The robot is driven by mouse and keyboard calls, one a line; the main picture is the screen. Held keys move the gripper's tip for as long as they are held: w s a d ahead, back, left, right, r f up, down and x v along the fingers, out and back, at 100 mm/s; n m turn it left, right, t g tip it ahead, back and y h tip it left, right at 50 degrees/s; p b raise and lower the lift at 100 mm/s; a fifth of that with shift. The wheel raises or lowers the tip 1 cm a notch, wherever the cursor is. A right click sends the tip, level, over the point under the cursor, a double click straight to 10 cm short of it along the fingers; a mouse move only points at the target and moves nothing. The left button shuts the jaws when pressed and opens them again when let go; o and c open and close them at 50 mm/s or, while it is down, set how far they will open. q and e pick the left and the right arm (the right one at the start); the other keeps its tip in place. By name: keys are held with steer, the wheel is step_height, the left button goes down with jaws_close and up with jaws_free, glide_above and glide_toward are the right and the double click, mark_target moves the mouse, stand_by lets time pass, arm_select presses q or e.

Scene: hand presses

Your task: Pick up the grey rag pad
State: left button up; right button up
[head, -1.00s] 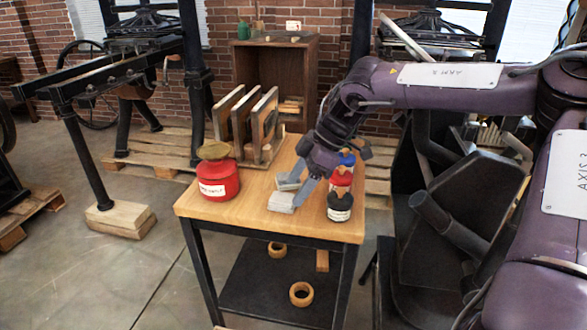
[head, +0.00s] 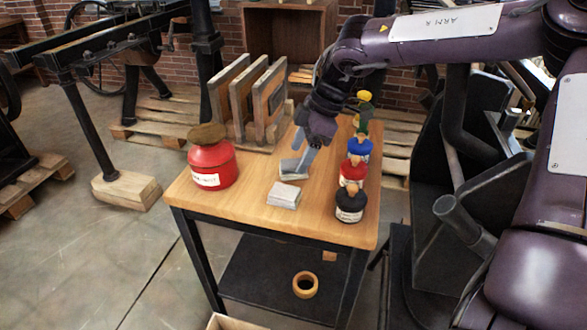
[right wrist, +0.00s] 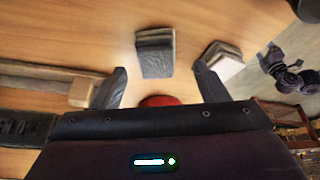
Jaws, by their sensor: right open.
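A dark grey layered pad, which looks like the grey rag pad (right wrist: 155,52), lies on the wooden table top between and beyond my fingertips in the right wrist view. In the head view it is partly hidden by my fingers (head: 290,171). A second, paler pad stack (head: 284,195) lies nearer the table's front edge; it also shows by the right-hand finger in the right wrist view (right wrist: 222,58). My right gripper (head: 302,152) is open and points down over the darker pad; its fingers (right wrist: 158,72) hold nothing. My left gripper is not in view.
A red can (head: 212,165) stands left on the table (head: 235,207). Upright wooden frames (head: 232,95) stand behind. A ring (head: 305,284) lies on the lower shelf.

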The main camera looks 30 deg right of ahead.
mark_target(294, 163)
steer(key=x, duration=0.3)
steer(key=shift+w+f, duration=0.1)
steer(key=shift+w, duration=0.05)
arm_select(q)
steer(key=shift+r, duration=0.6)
arm_select(e)
steer(key=shift+c, duration=0.2)
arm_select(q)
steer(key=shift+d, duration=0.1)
arm_select(e)
steer(key=c, duration=1)
steer(key=shift+r, duration=0.5)
arm_select(q)
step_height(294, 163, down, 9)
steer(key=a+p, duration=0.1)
steer(key=p, duration=0.1)
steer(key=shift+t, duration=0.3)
arm_select(e)
step_height(294, 163, up, 19)
steer(key=shift+r, duration=0.1)
